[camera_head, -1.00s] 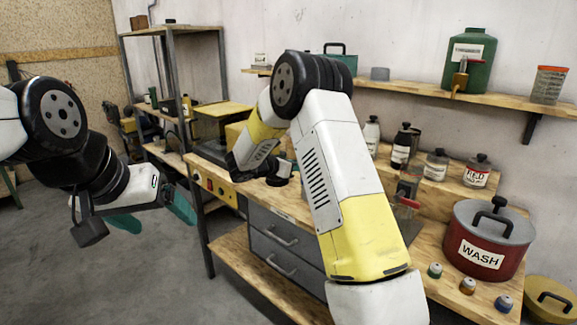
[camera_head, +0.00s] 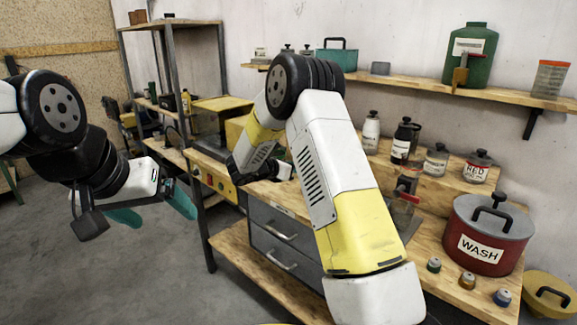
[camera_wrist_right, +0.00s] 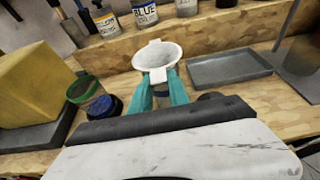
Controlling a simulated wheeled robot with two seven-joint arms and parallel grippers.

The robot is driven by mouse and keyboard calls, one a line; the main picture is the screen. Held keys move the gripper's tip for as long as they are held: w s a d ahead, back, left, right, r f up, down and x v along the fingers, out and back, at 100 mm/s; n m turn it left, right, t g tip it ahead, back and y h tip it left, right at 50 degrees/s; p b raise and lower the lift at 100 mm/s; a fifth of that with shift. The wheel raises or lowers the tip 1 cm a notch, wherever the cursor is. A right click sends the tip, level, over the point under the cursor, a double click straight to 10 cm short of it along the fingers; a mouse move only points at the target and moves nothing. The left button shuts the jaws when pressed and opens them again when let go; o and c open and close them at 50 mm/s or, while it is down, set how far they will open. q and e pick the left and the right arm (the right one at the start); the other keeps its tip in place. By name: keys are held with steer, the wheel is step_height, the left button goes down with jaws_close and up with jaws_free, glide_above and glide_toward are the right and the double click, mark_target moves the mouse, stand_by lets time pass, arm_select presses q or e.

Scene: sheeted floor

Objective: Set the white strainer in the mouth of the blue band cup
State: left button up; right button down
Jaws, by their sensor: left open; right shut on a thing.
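The white strainer (camera_wrist_right: 158,57) shows in the right wrist view, a round bowl with flat tabs on its rim. My right gripper (camera_wrist_right: 160,88) has its teal fingers shut on the strainer's near tab. A small grey-blue thing shows between and below these fingers; I cannot tell whether it is the blue band cup. A jar with a green band (camera_wrist_right: 90,97) and a dark blue round thing (camera_wrist_right: 107,106) stand left of the fingers. In the head view my right forearm hides the right fingertips and the strainer. My left gripper (camera_head: 153,208) is open and empty over the floor, left of the bench.
A yellow block (camera_wrist_right: 38,82) stands left on the bench, and a grey tray (camera_wrist_right: 228,68) lies right of the strainer. Labelled bottles (camera_wrist_right: 144,13) line the raised ledge behind. In the head view a red WASH pot (camera_head: 485,235) and several small jars occupy the bench's right end.

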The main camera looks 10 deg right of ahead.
steer(key=shift+f, duration=0.5)
steer(key=c, duration=1.2)
jaws_free()
steer(key=shift+o, duration=0.2)
steer(key=shift+a, duration=0.1)
steer(key=v, duration=0.7)
steer(key=shift+s+a, duration=0.2)
steer(key=shift+r, duration=0.1)
